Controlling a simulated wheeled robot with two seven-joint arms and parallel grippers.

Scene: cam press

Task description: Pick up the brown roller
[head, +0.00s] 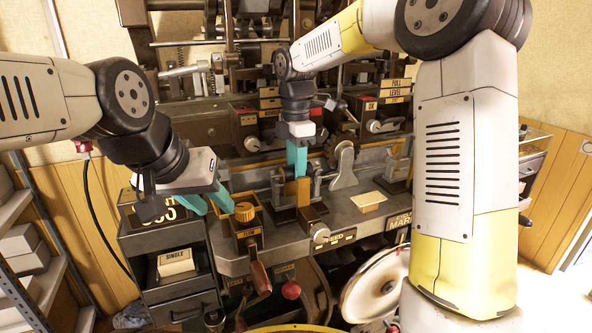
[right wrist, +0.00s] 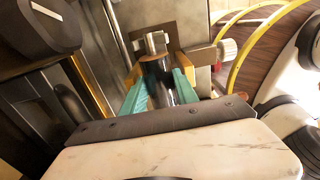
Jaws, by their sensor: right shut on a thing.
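The brown roller (right wrist: 157,78) is a dark, glossy cylinder in the right wrist view. It sits between the teal fingers of my right gripper (right wrist: 159,92), which is shut on it. Orange-brown bracket sides flank the roller, and a metal shaft end shows at its far end. In the head view my right gripper (head: 297,160) points down at the orange bracket (head: 303,190) on the press bed; the roller is hidden there by the fingers and bracket.
The grey press bed (head: 262,267) runs across the middle. A pale lever (head: 344,165) stands right of the bracket, near a cream block (head: 368,200). A brown-handled crank (head: 260,278) and red ball (head: 291,290) stick out in front. A dark drawer unit (head: 160,245) stands left.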

